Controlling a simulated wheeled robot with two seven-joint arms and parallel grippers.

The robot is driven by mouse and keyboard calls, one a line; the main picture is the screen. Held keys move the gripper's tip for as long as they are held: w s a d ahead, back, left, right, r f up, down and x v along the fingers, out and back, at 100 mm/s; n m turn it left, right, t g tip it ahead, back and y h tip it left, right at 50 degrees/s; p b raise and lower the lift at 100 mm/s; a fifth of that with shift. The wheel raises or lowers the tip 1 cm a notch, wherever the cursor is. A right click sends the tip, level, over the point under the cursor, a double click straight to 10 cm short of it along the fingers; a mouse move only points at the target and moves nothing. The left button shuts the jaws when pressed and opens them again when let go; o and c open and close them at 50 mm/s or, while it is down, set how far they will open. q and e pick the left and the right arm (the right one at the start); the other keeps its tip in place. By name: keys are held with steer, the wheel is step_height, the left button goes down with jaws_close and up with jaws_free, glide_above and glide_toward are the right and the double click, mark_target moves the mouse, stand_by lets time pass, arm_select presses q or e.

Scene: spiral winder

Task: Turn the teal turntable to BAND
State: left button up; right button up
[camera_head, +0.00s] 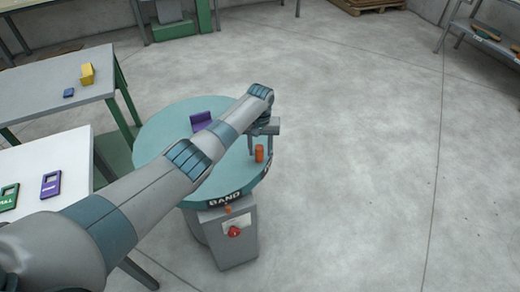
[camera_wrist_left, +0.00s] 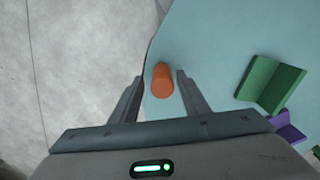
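The teal turntable (camera_head: 152,128) sits on a grey pedestal (camera_head: 237,247), partly hidden behind my left arm. A dark BAND label (camera_head: 224,198) on its rim faces front, just above a small orange pointer (camera_head: 228,209) on the pedestal. An upright orange peg (camera_head: 259,154) stands near the turntable's right edge. My left gripper (camera_head: 264,132) is over the peg. In the left wrist view the orange peg (camera_wrist_left: 162,80) lies between the open fingers (camera_wrist_left: 160,78), with gaps on both sides. My right gripper is not in view.
A purple block (camera_head: 201,120) is on the turntable; a green block (camera_wrist_left: 270,84) shows in the wrist view. A red button (camera_head: 234,231) is on the pedestal. A white table (camera_head: 40,160) with purple and green cards stands left. The floor to the right is clear.

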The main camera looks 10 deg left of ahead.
arm_select(q)
steer(key=shift+s+r, duration=0.1)
steer(key=shift+r, duration=0.45)
step_height(320, 180, up, 9)
steer(key=shift+f+b, duration=0.2)
steer(key=shift+b, duration=0.15)
step_height(320, 180, up, 8)
steer(key=b, duration=0.1)
steer(key=shift+f, duration=0.15)
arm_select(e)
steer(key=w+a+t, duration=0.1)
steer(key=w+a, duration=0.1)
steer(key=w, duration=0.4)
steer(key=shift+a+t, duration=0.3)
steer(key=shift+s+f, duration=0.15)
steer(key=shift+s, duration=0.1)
